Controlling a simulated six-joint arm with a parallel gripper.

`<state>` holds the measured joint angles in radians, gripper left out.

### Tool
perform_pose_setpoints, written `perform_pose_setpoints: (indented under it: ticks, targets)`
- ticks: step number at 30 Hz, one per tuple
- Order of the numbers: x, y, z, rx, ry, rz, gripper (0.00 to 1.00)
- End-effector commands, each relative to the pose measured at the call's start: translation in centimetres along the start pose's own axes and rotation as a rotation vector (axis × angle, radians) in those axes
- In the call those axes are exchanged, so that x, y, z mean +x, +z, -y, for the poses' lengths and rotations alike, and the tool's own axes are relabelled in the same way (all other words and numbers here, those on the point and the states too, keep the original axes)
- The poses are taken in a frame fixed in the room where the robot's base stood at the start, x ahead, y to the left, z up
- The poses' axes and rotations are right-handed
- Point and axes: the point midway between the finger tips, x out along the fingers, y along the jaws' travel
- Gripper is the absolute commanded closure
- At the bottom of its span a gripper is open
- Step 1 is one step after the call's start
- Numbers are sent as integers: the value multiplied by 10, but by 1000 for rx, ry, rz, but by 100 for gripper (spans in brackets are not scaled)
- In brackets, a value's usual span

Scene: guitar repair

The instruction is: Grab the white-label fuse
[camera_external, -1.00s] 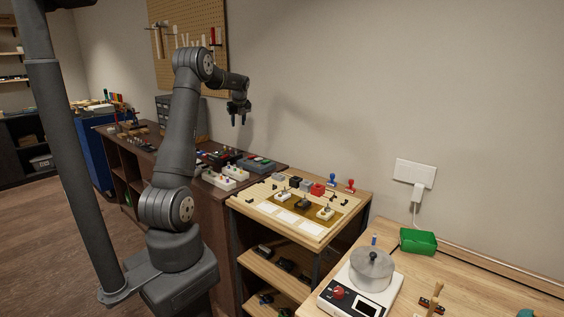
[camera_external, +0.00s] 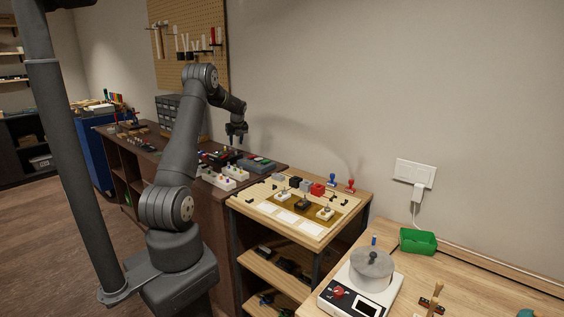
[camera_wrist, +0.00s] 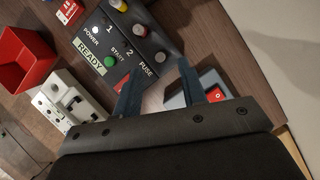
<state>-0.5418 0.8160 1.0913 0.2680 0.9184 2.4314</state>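I cannot pick out the white-label fuse for certain. In the wrist view a black box (camera_wrist: 98,22) marked POWER, READY, START and FUSE lies ahead of my gripper (camera_wrist: 158,80). In the outside view my gripper (camera_external: 237,138) hangs above the dark bench among small devices.
A red bin (camera_wrist: 24,62) and a white device (camera_wrist: 72,100) lie left of the box in the wrist view. A blue-grey case (camera_wrist: 206,80) with a red part is partly behind the right finger. A light wooden table (camera_external: 270,222) with a panel stands right of the bench.

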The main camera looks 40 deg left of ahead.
Motion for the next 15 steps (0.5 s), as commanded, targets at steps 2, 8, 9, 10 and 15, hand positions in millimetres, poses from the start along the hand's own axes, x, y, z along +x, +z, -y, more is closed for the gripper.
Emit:
perform_pose_setpoints:
  ticks: [2,8,9,10,15]
  targets:
    - [10,-2,-1,0,1,-2,62]
    - [40,-4,-1,-1,1,-2,62]
    - [44,-4,-1,-1,1,-1,62]
    - [46,-4,-1,-1,1,0,62]
    - [46,-4,-1,-1,0,1,62]
